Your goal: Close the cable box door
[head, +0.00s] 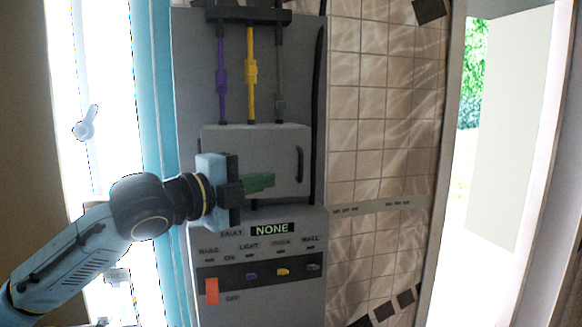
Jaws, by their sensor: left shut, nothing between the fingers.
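The cable box door (232,145) is a light grey panel with a dark vertical handle (299,165) near its right edge. It lies across the front of the cable box, below the purple, yellow and grey cables; I cannot tell whether it is fully shut. My left gripper (272,181) reaches in from the left, its green fingers shut and empty. The fingers are in front of the door's lower middle, left of the handle, and hide part of it. I cannot tell whether they touch the door. My right gripper is not in view.
A purple cable (222,75), a yellow cable (251,70) and a grey cable (280,75) hang above the box. Below is a control panel (255,312) with several switches and a display reading NONE (272,229). A tiled wall (385,130) and a bright doorway are on the right.

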